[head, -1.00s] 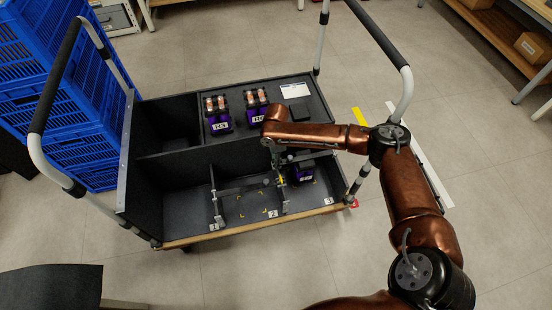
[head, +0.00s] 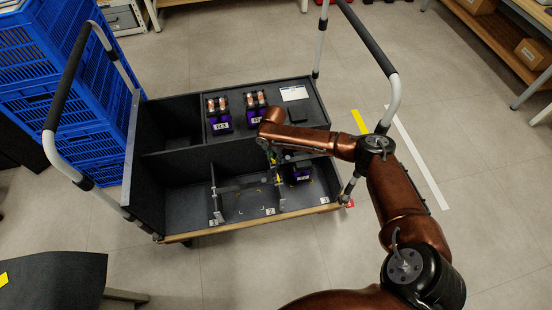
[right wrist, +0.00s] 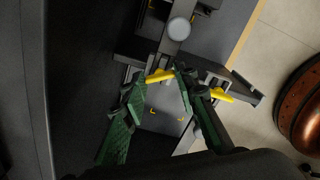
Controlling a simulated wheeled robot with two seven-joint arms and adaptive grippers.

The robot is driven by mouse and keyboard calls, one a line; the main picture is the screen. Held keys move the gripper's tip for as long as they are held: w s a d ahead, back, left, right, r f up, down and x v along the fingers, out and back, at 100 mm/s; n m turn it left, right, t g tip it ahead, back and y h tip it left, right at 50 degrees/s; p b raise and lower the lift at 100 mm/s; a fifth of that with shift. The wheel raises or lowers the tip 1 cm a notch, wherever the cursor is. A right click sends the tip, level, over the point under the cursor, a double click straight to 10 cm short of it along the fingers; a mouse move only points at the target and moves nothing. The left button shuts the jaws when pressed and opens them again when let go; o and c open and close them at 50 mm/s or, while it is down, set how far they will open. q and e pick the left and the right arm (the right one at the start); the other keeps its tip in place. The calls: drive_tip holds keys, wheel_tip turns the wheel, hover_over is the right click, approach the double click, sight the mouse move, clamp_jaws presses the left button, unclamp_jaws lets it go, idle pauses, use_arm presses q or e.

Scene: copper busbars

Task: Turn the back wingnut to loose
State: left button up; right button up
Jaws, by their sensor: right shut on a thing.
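The back wingnut (right wrist: 160,76) is yellow and lies between the fingertips of my right gripper (right wrist: 161,82) in the right wrist view. The green-padded fingers are shut on it. In the head view the right gripper (head: 272,154) reaches down onto a clamp bar at the divider between bays 2 and 3; the back wingnut cannot be made out there. A second yellow wingnut (right wrist: 222,95) is on the same clamp, nearer the wooden front edge and apart from the grip. My left gripper is not in view.
The cart's wooden front edge (head: 250,222) borders numbered bays. A purple-labelled busbar unit (head: 299,173) sits in bay 3. Two more units, one of them here (head: 218,112), stand on the rear panel. Blue crates (head: 65,90) stand at left. Bay 2 looks empty.

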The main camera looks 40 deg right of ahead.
sight(274, 161)
drive_tip(key=n, duration=0.5)
drive_tip(key=shift+n+p, duration=0.3)
drive_tip(key=n, duration=0.3)
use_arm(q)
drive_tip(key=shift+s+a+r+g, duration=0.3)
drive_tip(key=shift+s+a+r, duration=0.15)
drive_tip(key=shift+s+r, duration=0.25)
use_arm(e)
drive_tip(key=shift+n, duration=1.3)
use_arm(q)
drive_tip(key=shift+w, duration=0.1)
use_arm(e)
drive_tip(key=o, duration=1.2)
drive_tip(key=shift+c, duration=0.2)
wheel_tip(274, 161, up, 12)
